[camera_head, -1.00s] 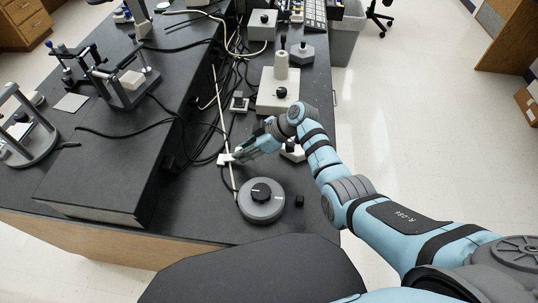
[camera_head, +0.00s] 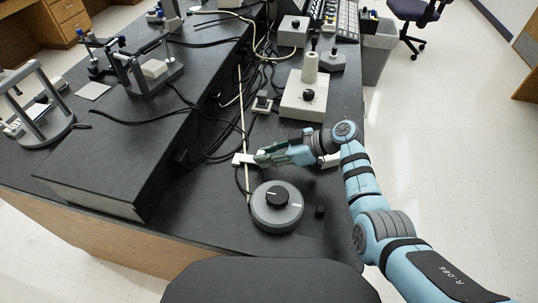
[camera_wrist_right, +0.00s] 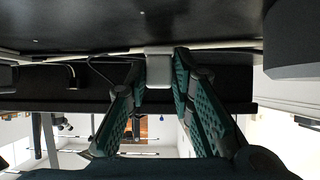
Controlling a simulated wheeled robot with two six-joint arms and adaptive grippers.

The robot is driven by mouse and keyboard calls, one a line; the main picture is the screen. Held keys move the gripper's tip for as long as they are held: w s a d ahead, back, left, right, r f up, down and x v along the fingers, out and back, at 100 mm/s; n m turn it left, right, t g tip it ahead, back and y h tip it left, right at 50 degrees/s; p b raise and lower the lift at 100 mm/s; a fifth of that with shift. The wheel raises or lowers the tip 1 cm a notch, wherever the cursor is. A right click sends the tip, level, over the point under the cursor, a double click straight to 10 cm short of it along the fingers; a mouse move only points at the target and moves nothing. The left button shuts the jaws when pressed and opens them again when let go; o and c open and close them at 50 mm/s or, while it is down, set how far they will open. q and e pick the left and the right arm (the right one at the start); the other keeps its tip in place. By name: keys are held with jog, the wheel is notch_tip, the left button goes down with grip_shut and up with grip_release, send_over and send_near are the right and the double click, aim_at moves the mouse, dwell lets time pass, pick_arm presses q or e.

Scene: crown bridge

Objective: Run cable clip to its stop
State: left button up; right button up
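The cable clip (camera_head: 243,159) is a small white block on the thin pale cable (camera_head: 243,115) that runs lengthwise over the black bench. My right gripper (camera_head: 259,158) reaches it from the right, low over the bench. In the right wrist view the clip (camera_wrist_right: 159,70) sits between the two green fingertips (camera_wrist_right: 160,62), which appear to touch it on both sides. The pale cable (camera_wrist_right: 100,54) passes across behind the clip there. I cannot make out a distinct stop. My left gripper is not in view.
A round grey dial unit (camera_head: 277,216) stands just in front of the clip, with a small black block (camera_head: 320,211) beside it. A pale box with a knob (camera_head: 303,102) is behind the arm. Loose black cables and a raised black step (camera_head: 110,160) lie to the left.

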jog(key=o, duration=0.4)
jog(key=shift+w+a+f, duration=0.1)
jog(key=shift+c, duration=0.2)
jog(key=v, duration=1.2)
